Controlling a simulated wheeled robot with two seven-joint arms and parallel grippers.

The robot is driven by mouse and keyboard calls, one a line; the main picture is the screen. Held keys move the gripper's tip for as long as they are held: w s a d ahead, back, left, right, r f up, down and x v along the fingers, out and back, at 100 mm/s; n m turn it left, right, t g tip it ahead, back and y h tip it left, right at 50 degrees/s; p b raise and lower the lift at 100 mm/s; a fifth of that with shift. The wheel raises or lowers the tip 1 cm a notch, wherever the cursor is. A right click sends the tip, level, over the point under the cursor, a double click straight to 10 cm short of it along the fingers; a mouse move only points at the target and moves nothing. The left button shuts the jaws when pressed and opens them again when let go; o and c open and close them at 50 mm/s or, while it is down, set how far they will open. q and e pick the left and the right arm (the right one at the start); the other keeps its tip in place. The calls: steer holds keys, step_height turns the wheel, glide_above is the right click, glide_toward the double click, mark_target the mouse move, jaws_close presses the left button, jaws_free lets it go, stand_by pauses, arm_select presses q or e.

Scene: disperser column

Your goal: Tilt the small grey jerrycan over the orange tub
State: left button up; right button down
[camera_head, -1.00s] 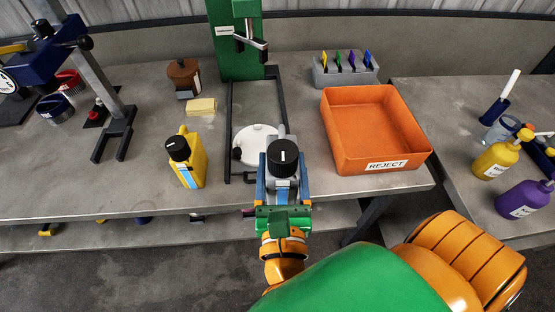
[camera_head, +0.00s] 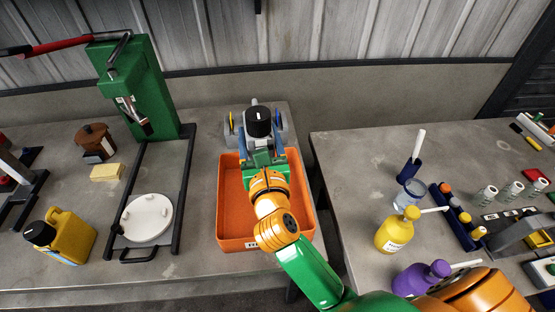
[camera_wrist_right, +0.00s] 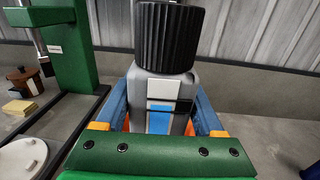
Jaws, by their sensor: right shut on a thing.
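The small grey jerrycan with a black cap (camera_head: 259,122) is held upright in my right gripper (camera_head: 262,155), whose blue fingers close on its sides. In the right wrist view the jerrycan (camera_wrist_right: 162,88) fills the middle, its black ribbed cap on top and a white and blue label facing me. The orange tub (camera_head: 230,205) stands on the bench under my right arm. The jerrycan appears above the tub's far end in the head view; its exact height cannot be told. My arm hides part of the tub. My left gripper is out of view.
Left of the tub are a green press stand (camera_head: 135,90), a white round lid (camera_head: 147,218) and a yellow jerrycan (camera_head: 65,237). A grey holder (camera_head: 288,128) is partly hidden behind the held jerrycan. Yellow (camera_head: 398,232) and purple (camera_head: 420,279) bottles stand on the right bench.

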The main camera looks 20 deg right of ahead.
steer(key=shift+w+a+r, duration=0.1)
steer(key=shift+w+r, duration=0.3)
steer(key=shift+r, duration=0.1)
steer(key=shift+f+n, duration=0.15)
steer(key=shift+n, duration=0.35)
step_height(320, 180, down, 4)
steer(key=n, duration=0.5)
steer(key=shift+a+r+b, duration=0.1)
steer(key=shift+r+b, duration=0.1)
steer(key=shift+b, duration=0.2)
steer(key=n+p, duration=0.1)
steer(key=n, duration=0.1)
steer(key=f+n+p, duration=0.1)
steer(key=n+p, duration=0.1)
steer(key=n+g+p, duration=0.1)
steer(key=n+p, duration=0.1)
steer(key=shift+w+a+f, duration=0.1)
steer(key=shift+a+f, duration=0.1)
steer(key=shift+f, duration=0.05)
steer(key=shift+f+n+p, duration=0.4)
steer(key=shift+n, duration=0.5)
steer(key=shift+f, duration=0.2)
